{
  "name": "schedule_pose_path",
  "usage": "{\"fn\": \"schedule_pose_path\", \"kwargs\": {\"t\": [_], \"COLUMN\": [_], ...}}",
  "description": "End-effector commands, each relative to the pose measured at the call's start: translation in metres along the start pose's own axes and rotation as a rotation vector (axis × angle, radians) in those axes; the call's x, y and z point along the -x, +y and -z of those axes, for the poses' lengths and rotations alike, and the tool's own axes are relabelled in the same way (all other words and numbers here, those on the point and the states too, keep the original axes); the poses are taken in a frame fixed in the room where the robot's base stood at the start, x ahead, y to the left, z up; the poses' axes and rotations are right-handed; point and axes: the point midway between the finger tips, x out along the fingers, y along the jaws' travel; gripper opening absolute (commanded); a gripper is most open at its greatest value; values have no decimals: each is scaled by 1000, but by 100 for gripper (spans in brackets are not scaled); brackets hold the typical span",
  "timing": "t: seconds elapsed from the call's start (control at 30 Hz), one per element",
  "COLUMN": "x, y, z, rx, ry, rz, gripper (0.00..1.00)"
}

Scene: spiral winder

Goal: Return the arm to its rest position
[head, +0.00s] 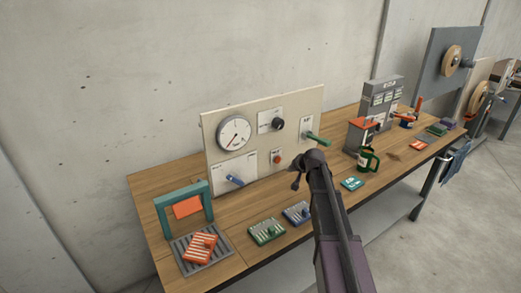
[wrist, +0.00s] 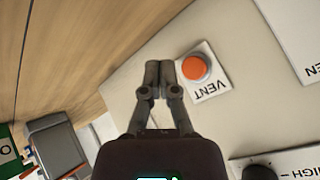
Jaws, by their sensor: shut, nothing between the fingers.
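My arm reaches up from the bottom of the head view, and its dark end is in front of the lower right of the cream control panel (head: 262,110). My gripper (wrist: 159,66) is shut and empty in the wrist view, with its two fingertips side by side. They are just left of the orange-red VENT button (wrist: 196,67) in that picture. I cannot tell whether they touch the panel. The button also shows in the head view, left of my arm's end. A green-handled lever (head: 318,138) is just above my arm's end.
The concrete wall stands behind; open floor lies right.

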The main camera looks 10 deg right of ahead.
Motion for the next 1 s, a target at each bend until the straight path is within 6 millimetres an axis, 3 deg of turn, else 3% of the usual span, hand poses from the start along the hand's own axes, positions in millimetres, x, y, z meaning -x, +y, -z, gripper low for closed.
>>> {"fn": "schedule_pose_path", "kwargs": {"t": [0.17,0.33,0.57,0.8,1.0], "x": [3,18,66,135,174], "y": [-1,-7,-13,-7,0], "z": [-6,-39,-129,-226,-269], "rx": [6,39,128,213,246], "ry": [-11,-82,-286,-527,-648], "rz": [-4,-31,-125,-269,-357], "gripper": [0,0,0,0,0]}}
